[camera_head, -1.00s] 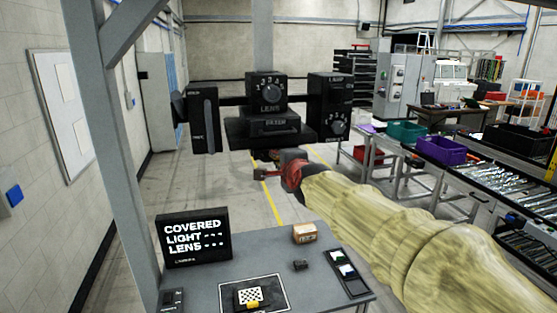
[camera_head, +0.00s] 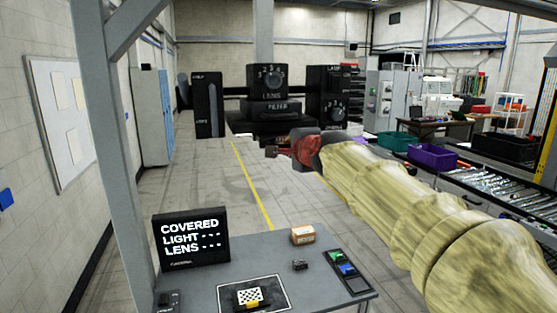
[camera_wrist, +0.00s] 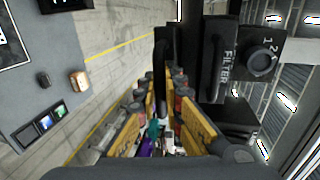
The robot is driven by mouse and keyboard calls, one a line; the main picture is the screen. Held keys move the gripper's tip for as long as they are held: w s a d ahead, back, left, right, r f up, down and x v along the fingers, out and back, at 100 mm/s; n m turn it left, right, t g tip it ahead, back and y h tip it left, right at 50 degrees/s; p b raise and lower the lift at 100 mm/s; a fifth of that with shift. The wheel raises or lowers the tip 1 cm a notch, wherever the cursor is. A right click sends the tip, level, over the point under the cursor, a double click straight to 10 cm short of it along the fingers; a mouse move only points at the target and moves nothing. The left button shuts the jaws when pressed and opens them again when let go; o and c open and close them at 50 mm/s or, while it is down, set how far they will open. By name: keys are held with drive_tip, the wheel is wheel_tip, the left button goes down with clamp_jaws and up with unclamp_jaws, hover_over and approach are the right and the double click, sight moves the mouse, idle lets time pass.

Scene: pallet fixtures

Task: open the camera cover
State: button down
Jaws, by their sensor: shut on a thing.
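The black camera rig hangs ahead in the head view. It has a lens dial block (camera_head: 267,80), a filter block (camera_head: 275,108) below it and a dial box (camera_head: 328,97) to the right. A tall black panel (camera_head: 208,105) stands at the left. I cannot tell which part is the cover. My gripper (camera_head: 283,152) is below the filter block. In the wrist view my gripper's fingers (camera_wrist: 163,118) straddle the lower end of a black upright bar (camera_wrist: 165,50), left of the filter block (camera_wrist: 217,60). The grip itself is partly hidden.
A grey table (camera_head: 200,290) below holds a screen (camera_head: 191,238) reading "COVERED", "LIGHT" and "LENS", a small box (camera_head: 303,235), a checkered card (camera_head: 248,296) and a colour panel (camera_head: 347,270). A grey post (camera_head: 110,150) stands left. A conveyor (camera_head: 490,190) and bins are right.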

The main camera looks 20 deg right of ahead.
drive_tip(key=f+b+v, duration=0.1)
drive_tip(key=v, duration=0.7)
drive_tip(key=shift+s+f+b, duration=0.25)
drive_tip(key=shift+f+b, duration=0.15)
drive_tip(key=shift+f, duration=0.05)
drive_tip(key=c, duration=2)
unclamp_jaws()
drive_tip(key=shift+o, duration=0.2)
drive_tip(key=shift+r, duration=0.1)
drive_tip(key=v, duration=1.1)
drive_tip(key=shift+s, duration=0.4)
